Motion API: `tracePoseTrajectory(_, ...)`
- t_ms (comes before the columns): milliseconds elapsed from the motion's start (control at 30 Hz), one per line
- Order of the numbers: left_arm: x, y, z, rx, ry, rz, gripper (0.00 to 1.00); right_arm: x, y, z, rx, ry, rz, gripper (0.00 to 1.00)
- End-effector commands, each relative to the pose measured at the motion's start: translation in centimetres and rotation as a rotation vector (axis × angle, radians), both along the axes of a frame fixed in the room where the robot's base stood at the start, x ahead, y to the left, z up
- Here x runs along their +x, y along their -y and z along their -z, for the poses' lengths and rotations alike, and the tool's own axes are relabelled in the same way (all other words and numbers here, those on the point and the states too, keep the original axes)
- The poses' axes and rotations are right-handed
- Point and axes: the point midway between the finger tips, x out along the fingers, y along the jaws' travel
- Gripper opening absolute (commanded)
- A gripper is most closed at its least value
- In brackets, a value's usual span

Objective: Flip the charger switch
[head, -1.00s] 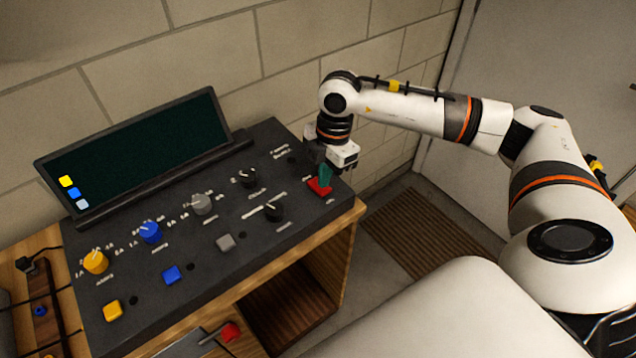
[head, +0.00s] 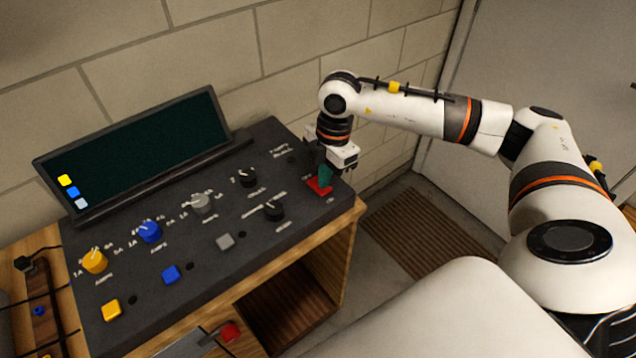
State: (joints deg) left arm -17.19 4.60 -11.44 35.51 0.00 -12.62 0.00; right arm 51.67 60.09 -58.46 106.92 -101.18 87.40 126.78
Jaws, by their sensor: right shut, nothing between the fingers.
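The charger switch (head: 318,187) is at the right end of the dark control panel, near its front right corner. It shows a red part and an upright dark green part. My right gripper (head: 321,167) comes down over it from behind, shut with nothing in it. Its fingertips are at or just behind the green part. They are partly hidden, so I cannot tell whether they touch. My left gripper is not in view.
The panel (head: 205,270) also bears a dark screen (head: 140,150), several knobs and square buttons. A red-handled part (head: 230,332) sticks out below its front edge. A block wall stands close behind. Open floor lies to the right of the wooden bench.

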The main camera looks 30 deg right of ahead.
Motion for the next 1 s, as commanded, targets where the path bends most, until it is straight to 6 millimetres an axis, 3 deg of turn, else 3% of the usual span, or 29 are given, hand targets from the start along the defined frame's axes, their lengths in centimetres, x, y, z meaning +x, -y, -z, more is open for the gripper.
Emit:
tracePoseTrajectory(800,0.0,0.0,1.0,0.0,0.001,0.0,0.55,0.0,0.0,1.3,0.0,0.0,0.0,0.0)
tracePoseTrajectory(1000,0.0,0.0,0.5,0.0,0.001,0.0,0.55,0.0,0.0,0.6,0.0,0.001,0.0,0.0)
